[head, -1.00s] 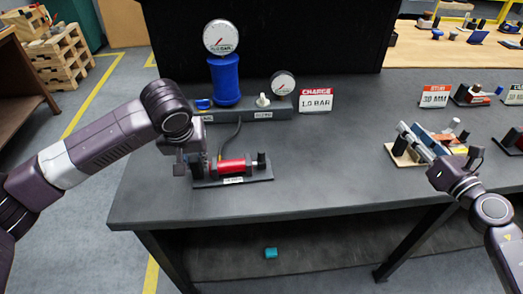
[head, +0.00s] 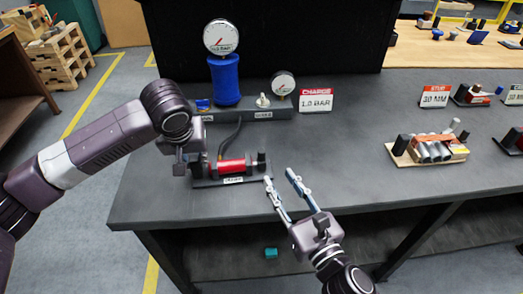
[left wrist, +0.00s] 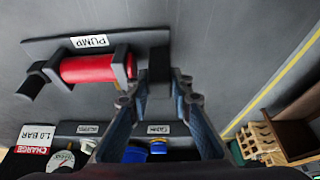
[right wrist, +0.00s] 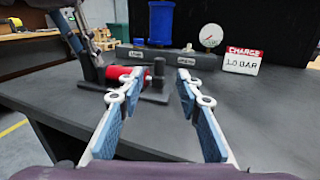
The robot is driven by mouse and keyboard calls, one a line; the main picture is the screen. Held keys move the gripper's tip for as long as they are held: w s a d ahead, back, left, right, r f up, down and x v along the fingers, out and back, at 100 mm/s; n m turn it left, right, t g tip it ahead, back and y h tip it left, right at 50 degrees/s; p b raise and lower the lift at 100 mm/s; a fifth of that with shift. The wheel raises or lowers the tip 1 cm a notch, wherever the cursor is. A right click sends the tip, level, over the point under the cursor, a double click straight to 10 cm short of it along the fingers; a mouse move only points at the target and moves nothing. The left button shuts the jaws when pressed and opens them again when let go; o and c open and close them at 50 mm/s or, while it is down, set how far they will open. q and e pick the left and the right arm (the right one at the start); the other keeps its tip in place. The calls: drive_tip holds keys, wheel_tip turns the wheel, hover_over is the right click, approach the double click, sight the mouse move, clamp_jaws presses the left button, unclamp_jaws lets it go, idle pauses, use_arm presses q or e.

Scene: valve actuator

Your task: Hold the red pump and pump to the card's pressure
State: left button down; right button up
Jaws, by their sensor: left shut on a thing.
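The red pump (head: 231,167) lies on its dark base on the bench, with a black knob (head: 262,160) at its right end. My left gripper (left wrist: 158,80) is shut on a dark block at the pump's left end, beside the red barrel (left wrist: 95,68). In the head view my left gripper (head: 187,165) hides that end. My right gripper (head: 280,176) is open and empty, its fingers toward the knob but apart from it. In the right wrist view the knob (right wrist: 159,67) shows beyond the fingertips. The card (head: 317,99) reads "CHARGE 1.0 BAR".
A blue cylinder (head: 225,82) carries a large gauge (head: 220,37). A smaller gauge (head: 283,83) and a white knob (head: 263,101) stand on the grey block. A dark hose runs to the pump.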

sight(263, 154)
drive_tip(key=x, duration=1.1)
drive_tip(key=shift+w+a, duration=0.2)
drive_tip(key=shift+w, duration=0.15)
clamp_jaws()
